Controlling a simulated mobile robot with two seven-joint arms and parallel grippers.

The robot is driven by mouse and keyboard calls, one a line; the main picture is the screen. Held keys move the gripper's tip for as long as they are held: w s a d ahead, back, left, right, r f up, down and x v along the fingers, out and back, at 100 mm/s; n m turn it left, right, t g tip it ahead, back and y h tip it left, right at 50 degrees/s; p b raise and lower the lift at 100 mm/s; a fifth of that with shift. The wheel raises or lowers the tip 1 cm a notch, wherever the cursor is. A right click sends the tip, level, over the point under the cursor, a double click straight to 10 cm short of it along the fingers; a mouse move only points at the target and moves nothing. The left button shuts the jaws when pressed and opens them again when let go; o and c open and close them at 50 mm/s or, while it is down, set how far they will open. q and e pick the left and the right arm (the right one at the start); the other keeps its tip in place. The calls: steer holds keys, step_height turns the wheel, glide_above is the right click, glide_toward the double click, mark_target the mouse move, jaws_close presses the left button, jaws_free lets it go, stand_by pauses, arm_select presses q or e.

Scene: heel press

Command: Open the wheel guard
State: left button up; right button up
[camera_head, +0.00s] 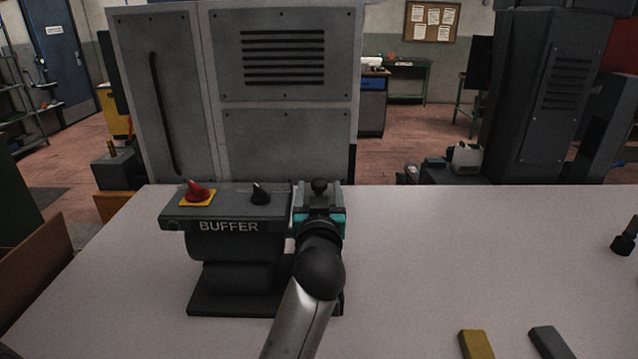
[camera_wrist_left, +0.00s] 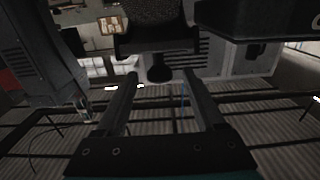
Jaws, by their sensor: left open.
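The grey buffer (camera_head: 228,227) stands on the table at the left of the head view. Its wheel guard (camera_wrist_left: 158,38) is the dark, rough-surfaced cover at the top of the left wrist view, with a black knob (camera_wrist_left: 160,73) on it. The knob also shows in the head view (camera_head: 319,185) at the buffer's right end. My left gripper (camera_wrist_left: 160,84) is open, with one finger on each side of the knob in the picture; I cannot tell whether they touch it. In the head view my left arm hides most of the guard. My right gripper is out of view.
A red knob (camera_head: 197,191) on a yellow plate and a black switch (camera_head: 260,194) sit on top of the buffer. A yellow block (camera_head: 476,344) and a grey block (camera_head: 552,342) lie at the table's front right. The table (camera_head: 450,250) is clear between.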

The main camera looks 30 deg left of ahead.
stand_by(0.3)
arm_select(q)
jaws_close()
stand_by(0.5)
steer(key=shift+r, duration=0.1)
stand_by(0.7)
